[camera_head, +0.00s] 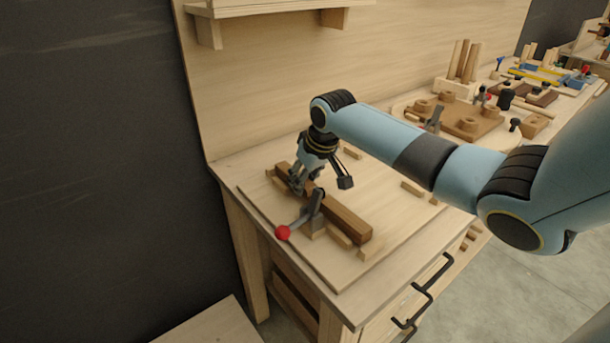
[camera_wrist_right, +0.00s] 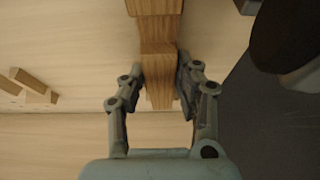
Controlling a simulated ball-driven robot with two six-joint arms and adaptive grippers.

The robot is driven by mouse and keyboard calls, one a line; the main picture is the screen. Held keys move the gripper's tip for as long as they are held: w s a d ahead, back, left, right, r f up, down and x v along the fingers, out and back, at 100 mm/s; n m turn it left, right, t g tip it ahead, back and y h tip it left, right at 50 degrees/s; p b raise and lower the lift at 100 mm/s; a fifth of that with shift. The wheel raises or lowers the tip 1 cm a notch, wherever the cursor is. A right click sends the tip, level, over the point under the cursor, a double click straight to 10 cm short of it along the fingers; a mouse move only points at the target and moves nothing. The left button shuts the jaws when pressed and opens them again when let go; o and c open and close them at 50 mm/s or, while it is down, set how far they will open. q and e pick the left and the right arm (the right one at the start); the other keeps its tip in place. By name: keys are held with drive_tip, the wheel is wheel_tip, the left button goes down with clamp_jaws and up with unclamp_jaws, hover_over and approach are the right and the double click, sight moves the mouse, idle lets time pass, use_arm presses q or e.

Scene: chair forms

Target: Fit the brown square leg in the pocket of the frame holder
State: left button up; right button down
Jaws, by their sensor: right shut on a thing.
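The brown square leg (camera_head: 345,220) lies flat and lengthwise on the frame holder (camera_head: 357,279), a pale board with small wooden blocks on the bench. My right gripper (camera_head: 305,183) reaches down onto the leg towards its far left end. In the right wrist view the leg (camera_wrist_right: 160,92) stands between the two fingers of the gripper (camera_wrist_right: 163,80), which are shut on it. A grey toggle clamp (camera_head: 313,208) with a red knob (camera_head: 283,232) stands by the leg's near side. The pocket is hidden or cannot be told apart. My left gripper is not in view.
Small wooden blocks (camera_head: 412,189) sit on the board to the right. Further along the bench are a brown fixture board (camera_head: 466,122) with round pegs and a block with upright dowels (camera_head: 465,62). A shelf (camera_head: 270,8) hangs above.

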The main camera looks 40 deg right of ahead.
drive_tip(key=shift+f, duration=0.6)
idle(0.5)
drive_tip(key=c, duration=0.9)
unclamp_jaws()
drive_tip(key=shift+s+r, duration=0.15)
drive_tip(key=shift+r, duration=0.05)
drive_tip(key=v, duration=1.1)
drive_tip(key=shift+s+a+r, duration=0.1)
drive_tip(key=shift+r, duration=0.2)
